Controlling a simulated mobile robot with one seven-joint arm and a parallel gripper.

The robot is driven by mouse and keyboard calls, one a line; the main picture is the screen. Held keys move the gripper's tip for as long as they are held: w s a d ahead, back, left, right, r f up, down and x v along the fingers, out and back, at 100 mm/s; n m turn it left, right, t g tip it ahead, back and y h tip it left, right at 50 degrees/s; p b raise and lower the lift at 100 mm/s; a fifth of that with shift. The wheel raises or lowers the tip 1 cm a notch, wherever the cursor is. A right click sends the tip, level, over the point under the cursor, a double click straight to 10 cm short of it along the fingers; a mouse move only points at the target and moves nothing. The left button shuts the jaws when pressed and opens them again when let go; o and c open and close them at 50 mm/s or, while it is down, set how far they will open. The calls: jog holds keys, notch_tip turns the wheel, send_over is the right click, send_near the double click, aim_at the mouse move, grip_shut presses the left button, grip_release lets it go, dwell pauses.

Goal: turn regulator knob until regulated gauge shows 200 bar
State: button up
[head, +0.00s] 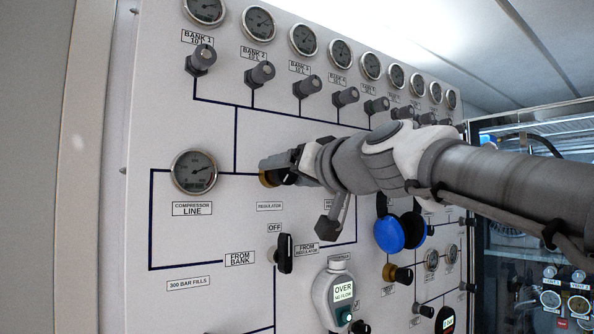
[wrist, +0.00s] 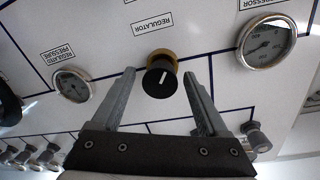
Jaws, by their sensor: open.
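The regulator knob (wrist: 160,79) is black with a white pointer line and a brass collar, under the REGULATOR label in the upside-down wrist view. My gripper (wrist: 159,73) is open, with one finger on each side of the knob; gaps show between both fingers and the knob. In the head view my gripper (head: 281,166) is at the panel, and the knob's brass collar (head: 266,179) shows beside it. The regulated pressure gauge (wrist: 73,85) is left of the knob in the wrist view; its reading is too small to tell. My arm hides it in the head view.
The compressor line gauge (head: 194,172) is left of my gripper. A row of bank valve knobs (head: 261,73) and gauges runs above. A black selector (head: 284,253) and a gray lever (head: 331,219) stick out below. Blue round parts (head: 390,234) hang under my arm.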

jog(key=b+v, duration=0.2)
jog(key=v, duration=1.5)
jog(key=shift+b, duration=0.35)
dwell(1.4)
notch_tip(320, 180, down, 26)
jog(key=s+m+g+h, duration=0.1)
jog(key=s+g+h, duration=0.1)
jog(key=g+h, duration=0.35)
jog(key=s+d+f+g+h, duration=0.1)
jog(key=s+d+f+g, duration=0.1)
jog(key=f, duration=0.7)
jog(key=s+d+f+m+g+h, duration=0.1)
jog(key=s+d+f+g+h, duration=0.1)
jog(key=s+f, duration=0.3)
notch_tip(320, 180, down, 4)
jog(key=shift+s+d+f, duration=0.1)
jog(key=shift+s+d, duration=0.25)
jog(key=shift+d, duration=0.3)
jog(key=shift+g+h, duration=0.25)
jog(key=shift+c, duration=0.2)
